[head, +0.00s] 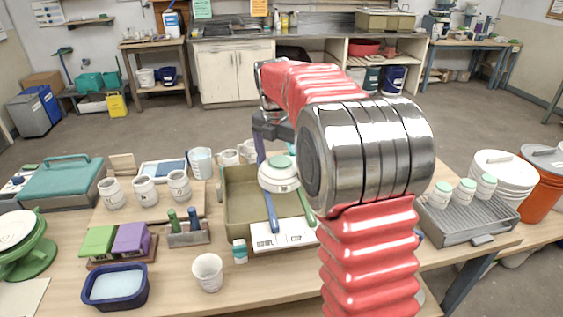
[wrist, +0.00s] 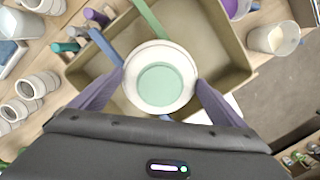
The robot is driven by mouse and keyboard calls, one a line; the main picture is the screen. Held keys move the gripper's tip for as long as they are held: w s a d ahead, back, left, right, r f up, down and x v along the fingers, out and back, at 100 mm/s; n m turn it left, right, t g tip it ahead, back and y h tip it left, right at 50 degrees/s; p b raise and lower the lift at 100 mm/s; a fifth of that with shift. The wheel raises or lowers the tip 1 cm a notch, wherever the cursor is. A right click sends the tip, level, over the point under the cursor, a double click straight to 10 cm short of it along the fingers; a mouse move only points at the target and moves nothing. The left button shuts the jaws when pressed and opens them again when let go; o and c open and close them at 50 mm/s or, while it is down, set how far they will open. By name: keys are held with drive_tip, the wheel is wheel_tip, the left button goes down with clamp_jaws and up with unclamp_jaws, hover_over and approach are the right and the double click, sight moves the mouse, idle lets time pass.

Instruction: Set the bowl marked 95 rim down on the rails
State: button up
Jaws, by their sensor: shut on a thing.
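My gripper (wrist: 160,84) is shut on a white bowl (wrist: 160,102) with a pale green round base, one finger on each side. In the head view the bowl (head: 277,182) is upside down, green base up, with small dark marking on its side too small to read. It is over the olive tray (head: 236,228). A blue rail (head: 271,213) and a green rail (head: 303,205) slant across the tray and pass under the bowl; they also show in the wrist view as blue (wrist: 106,46) and green (wrist: 149,20). I cannot tell whether the bowl touches them.
A white marked card (head: 285,238) is at the tray's front. Several marked white cups (head: 145,191) stand left. A grey ribbed rack (head: 465,220) holds green-topped jars to the right.

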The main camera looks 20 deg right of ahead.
drive_tip(key=shift+f, duration=0.3)
idle(0.5)
drive_tip(key=o, duration=1)
drive_tip(key=shift+r, duration=0.1)
drive_tip(key=r, duration=0.4)
drive_tip(key=a+r, duration=0.1)
drive_tip(key=r, duration=0.8)
drive_tip(key=shift+s+a+r, duration=0.2)
drive_tip(key=shift+s, duration=0.2)
drive_tip(key=shift+m, duration=0.3)
